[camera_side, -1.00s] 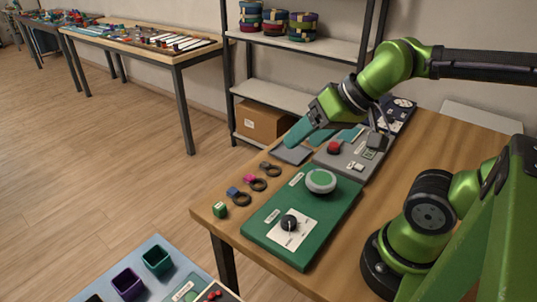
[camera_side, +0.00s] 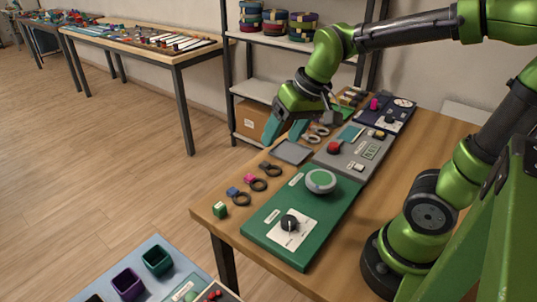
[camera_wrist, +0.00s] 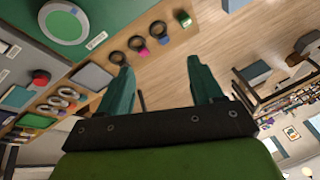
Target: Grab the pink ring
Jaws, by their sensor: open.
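The pink ring (camera_side: 257,184) is a dark ring with a pink block on it, lying near the left edge of the wooden table. It also shows in the wrist view (camera_wrist: 137,43). It lies between a ring with a blue block (camera_side: 239,197) and a ring with a dark block (camera_side: 270,169). My gripper (camera_side: 283,138) has teal fingers, pointing down above the table's far left part, beyond the pink ring and apart from it. In the wrist view the fingers (camera_wrist: 162,82) are spread with nothing between them.
A green panel (camera_side: 262,232) with a round button and knob lies right of the rings. A grey panel (camera_side: 345,160) with a red button is behind it. A grey plate (camera_side: 291,152) lies near my fingers. A green cube (camera_side: 219,210) sits at the front corner.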

